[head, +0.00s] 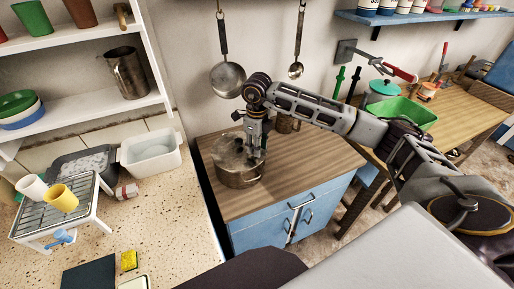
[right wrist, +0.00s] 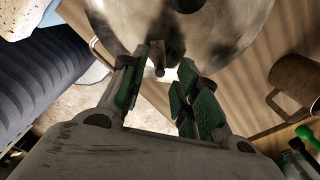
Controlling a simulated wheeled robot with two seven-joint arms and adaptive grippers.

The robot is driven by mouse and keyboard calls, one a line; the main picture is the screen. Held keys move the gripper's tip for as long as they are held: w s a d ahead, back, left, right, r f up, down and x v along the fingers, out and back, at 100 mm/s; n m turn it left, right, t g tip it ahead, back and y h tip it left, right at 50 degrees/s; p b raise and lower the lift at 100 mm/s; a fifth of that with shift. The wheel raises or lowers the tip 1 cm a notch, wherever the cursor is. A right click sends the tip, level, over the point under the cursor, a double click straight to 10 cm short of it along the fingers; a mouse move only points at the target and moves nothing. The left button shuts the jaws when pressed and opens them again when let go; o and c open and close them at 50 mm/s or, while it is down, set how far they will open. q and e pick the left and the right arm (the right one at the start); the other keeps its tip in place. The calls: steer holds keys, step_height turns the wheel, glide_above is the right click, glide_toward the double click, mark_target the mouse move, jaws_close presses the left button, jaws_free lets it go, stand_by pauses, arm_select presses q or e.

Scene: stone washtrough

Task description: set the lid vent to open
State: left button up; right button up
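A grey metal pot (head: 238,178) with a lid (head: 232,152) stands on the wooden top of a blue cabinet. My right gripper (head: 257,152) points down at the pot's right side, close to the lid's edge. In the right wrist view the gripper (right wrist: 162,88) is open, its green pads apart with nothing held between them. The lid (right wrist: 215,30) fills the top of that view, with a dark knob at the upper edge. A small tab (right wrist: 160,62), perhaps the vent lever, shows at the lid's edge between the fingertips. I cannot tell its setting. My left gripper is out of view.
A brown mug (right wrist: 294,80) stands on the cabinet top (head: 290,165) beside the pot. A pan (head: 228,80) and a ladle (head: 296,68) hang on the wall behind. A stone counter (head: 160,220) lies left. The cabinet top's front right is clear.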

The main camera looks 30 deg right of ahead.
step_height(320, 180, up, 11)
stand_by(0.5)
steer(key=shift+f, duration=0.15)
stand_by(0.4)
